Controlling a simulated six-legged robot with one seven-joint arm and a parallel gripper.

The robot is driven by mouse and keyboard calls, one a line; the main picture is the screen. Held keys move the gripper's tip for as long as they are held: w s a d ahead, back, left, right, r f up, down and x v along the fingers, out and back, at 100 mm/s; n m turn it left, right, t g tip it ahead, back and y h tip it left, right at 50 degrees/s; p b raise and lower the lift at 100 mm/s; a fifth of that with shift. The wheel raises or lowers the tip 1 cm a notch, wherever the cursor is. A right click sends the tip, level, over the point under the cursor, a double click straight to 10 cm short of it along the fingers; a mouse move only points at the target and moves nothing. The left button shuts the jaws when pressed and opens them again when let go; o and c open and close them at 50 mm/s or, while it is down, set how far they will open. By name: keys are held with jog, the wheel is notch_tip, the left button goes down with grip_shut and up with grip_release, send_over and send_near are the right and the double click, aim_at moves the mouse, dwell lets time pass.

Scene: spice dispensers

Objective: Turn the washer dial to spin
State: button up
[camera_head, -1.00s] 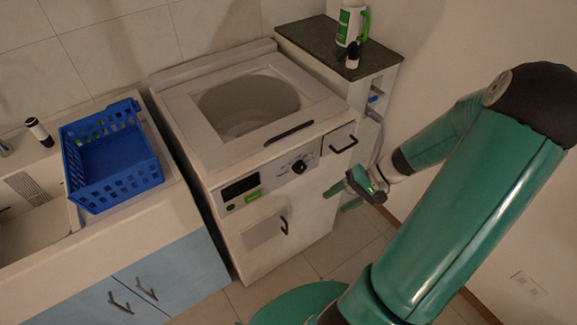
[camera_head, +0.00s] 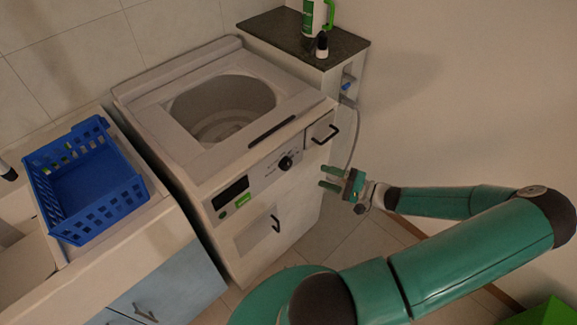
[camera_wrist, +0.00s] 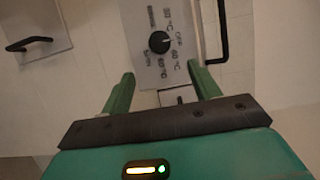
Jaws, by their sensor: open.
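The washer dial (camera_head: 285,163) is a round black knob on the washer's (camera_head: 187,143) front panel. In the wrist view the dial (camera_wrist: 159,42) has a pale mark that points right, toward the OFF label. A label that looks like SPIN (camera_wrist: 148,61) is at the dial's lower left. My gripper (camera_head: 324,177) is open and empty, to the right of the dial and apart from it, with its fingers toward the washer front. In the wrist view my gripper's fingertips (camera_wrist: 162,74) are just below the dial, one to each side.
A black drawer handle (camera_head: 326,135) is right of the dial, and a door handle (camera_head: 275,223) is below it. A blue basket (camera_head: 88,190) stands on the counter at left. A bottle (camera_head: 314,18) stands on the dark shelf (camera_head: 290,38). Floor shows before the washer.

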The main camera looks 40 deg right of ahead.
aim_at(289, 165)
jog(key=x, duration=1.1)
jog(key=shift+w+a, duration=0.15)
jog(key=shift+w, duration=0.15)
jog(key=shift+c, duration=0.4)
jog(key=c, duration=0.9)
